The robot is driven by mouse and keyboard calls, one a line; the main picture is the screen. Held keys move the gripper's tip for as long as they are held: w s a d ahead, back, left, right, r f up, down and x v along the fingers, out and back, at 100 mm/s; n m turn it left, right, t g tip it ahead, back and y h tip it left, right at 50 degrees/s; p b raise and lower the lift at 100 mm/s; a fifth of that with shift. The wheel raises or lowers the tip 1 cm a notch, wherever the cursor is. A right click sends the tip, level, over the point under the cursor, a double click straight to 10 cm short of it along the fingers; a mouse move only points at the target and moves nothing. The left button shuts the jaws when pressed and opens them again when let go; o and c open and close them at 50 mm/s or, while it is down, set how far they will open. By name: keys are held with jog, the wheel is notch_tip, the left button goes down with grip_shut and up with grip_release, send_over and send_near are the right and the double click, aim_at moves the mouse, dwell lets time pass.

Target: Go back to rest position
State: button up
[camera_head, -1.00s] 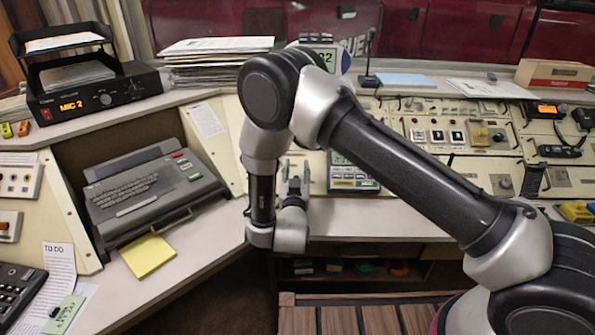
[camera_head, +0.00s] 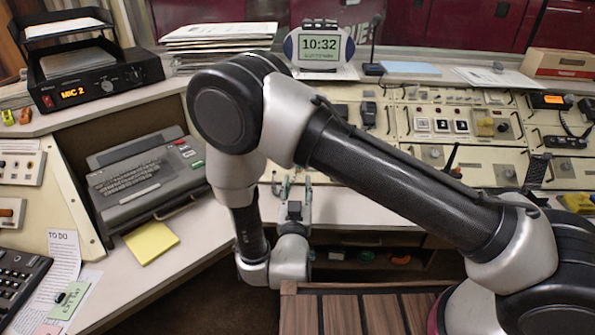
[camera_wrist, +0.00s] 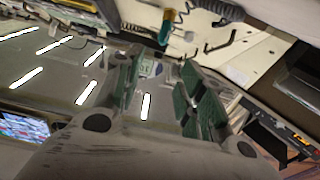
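My gripper (camera_head: 294,188) is in front of the console counter in the head view, just right of the typewriter-like keyboard unit, with its fingers pointing up and away. In the wrist view my gripper (camera_wrist: 162,62) shows its two dark green fingers spread apart with nothing between them. My arm is folded, with its elbow raised at the middle left and the wrist hanging low at the counter's front edge. The gripper appears clear of the objects on the counter. Part of the console behind the arm is hidden.
The keyboard unit (camera_head: 148,182) and a yellow note (camera_head: 151,242) lie left of my wrist. A clock (camera_head: 319,46) and a paper stack (camera_head: 217,42) stand behind the elbow. A low shelf (camera_head: 370,238) and a slatted wooden surface (camera_head: 365,311) are below. Bare counter (camera_head: 345,210) lies right of the gripper.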

jog(key=w+d+r+m+g+y, duration=0.1)
jog(key=w+d+r+m+g, duration=0.1)
jog(key=w+r+g, duration=0.55)
jog(key=w+d+r+n+g+y, duration=0.1)
jog(key=w+d+r+y, duration=0.15)
jog(key=d+r, duration=0.85)
jog(key=s+d+r+n+g, duration=0.1)
jog(key=s+d+r+g, duration=0.1)
jog(key=s+d+r, duration=0.4)
jog(key=s+d+r+n+g, duration=0.1)
jog(key=s+d+r+g, duration=0.15)
jog(key=s+d, duration=0.5)
jog(key=s+d+g+h, duration=0.1)
jog(key=s+d, duration=0.4)
jog(key=s, duration=0.3)
jog(key=s+d+r+h, duration=0.1)
jog(key=s+d+h, duration=0.1)
jog(key=s+d, duration=0.4)
jog(key=s, duration=0.3)
jog(key=shift+r+m+g, duration=0.25)
jog(key=shift+m+g, duration=0.05)
jog(key=shift+g, duration=0.1)
